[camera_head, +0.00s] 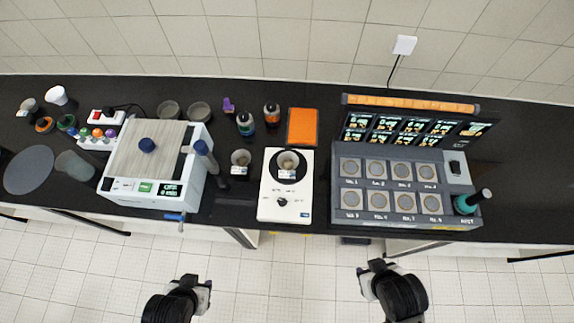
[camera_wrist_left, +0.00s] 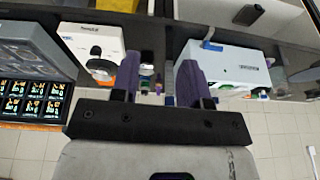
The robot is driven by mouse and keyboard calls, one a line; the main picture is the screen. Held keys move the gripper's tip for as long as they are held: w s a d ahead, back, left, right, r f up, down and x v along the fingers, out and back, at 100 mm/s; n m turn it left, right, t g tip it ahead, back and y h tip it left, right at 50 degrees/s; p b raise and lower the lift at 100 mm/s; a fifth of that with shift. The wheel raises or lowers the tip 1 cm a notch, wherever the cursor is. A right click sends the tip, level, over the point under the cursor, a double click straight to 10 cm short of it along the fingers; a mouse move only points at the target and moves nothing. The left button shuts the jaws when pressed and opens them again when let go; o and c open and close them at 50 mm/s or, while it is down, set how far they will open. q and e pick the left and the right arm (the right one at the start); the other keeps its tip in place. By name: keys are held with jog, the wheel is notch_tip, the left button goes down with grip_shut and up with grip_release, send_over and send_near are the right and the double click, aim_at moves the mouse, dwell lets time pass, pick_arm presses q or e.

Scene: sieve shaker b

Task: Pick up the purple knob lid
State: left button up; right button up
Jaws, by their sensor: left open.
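Several small lids with coloured ball knobs stand in a white rack (camera_head: 97,143) at the left of the bench in the head view. A separate small purple item (camera_head: 228,104) stands near the back of the bench. My left gripper (camera_head: 203,287) is in front of the bench, well away from the rack. In the left wrist view its two purple fingers (camera_wrist_left: 162,75) are apart with nothing held between them. My right gripper (camera_head: 372,268) is also in front of the bench, its jaws unclear.
A white shaker box (camera_head: 128,157) stands right of the rack. A white heater (camera_head: 267,205) with a small cup is in the middle. A grey panel (camera_head: 352,210) with several round samples is at right. Bottles, bowls and an orange pad (camera_head: 302,127) are behind.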

pick_arm(q)
jog(key=o, duration=0.5)
jog(key=shift+c, duration=0.2)
jog(key=shift+o, duration=1.3)
jog(key=shift+d, duration=0.15)
jog(key=shift+w, duration=0.1)
